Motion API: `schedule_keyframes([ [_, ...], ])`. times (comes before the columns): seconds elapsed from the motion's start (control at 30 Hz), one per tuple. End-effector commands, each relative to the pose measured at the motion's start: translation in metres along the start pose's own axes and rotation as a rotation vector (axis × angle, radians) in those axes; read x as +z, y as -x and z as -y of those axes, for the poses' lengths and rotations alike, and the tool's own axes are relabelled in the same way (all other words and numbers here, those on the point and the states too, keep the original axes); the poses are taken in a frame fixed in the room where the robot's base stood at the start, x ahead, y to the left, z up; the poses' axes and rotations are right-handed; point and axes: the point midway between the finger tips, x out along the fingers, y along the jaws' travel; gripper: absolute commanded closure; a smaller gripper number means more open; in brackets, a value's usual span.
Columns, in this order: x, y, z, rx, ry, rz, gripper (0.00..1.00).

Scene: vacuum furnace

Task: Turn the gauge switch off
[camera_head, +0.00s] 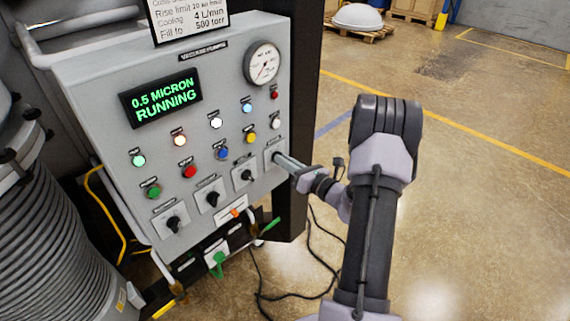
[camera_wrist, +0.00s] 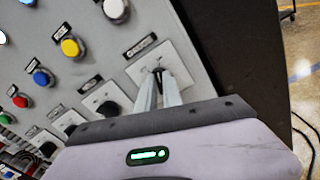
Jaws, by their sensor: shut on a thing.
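The grey control panel (camera_head: 95,85) has a bottom row of black rotary switches on light square plates. My gripper (camera_head: 279,158) reaches the rightmost switch of that row from the right. In the wrist view my gripper's two fingers (camera_wrist: 160,82) are shut on the rightmost switch (camera_wrist: 158,71), whose light plate (camera_wrist: 182,72) shows around the tips. The knob is mostly hidden between the fingers, so its pointing direction cannot be told. The label above it is too small to read. A round dial gauge (camera_head: 263,63) is at the panel's upper right.
Other switches (camera_head: 246,176) stand close to the left, with coloured buttons (camera_head: 223,153) above. The display (camera_head: 160,96) reads "0.5 MICRON RUNNING". Green-handled valves (camera_head: 218,262) and black cables (camera_head: 262,285) are below. The floor at right is open.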

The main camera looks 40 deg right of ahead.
Motion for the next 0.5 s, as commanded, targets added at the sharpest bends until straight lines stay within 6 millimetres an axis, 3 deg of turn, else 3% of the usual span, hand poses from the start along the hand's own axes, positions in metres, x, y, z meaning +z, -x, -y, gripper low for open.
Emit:
schedule_keyframes([
  [0.5, -0.0052, 0.0002, 0.0003, 0.000, 0.478, 0.001, 1.00],
])
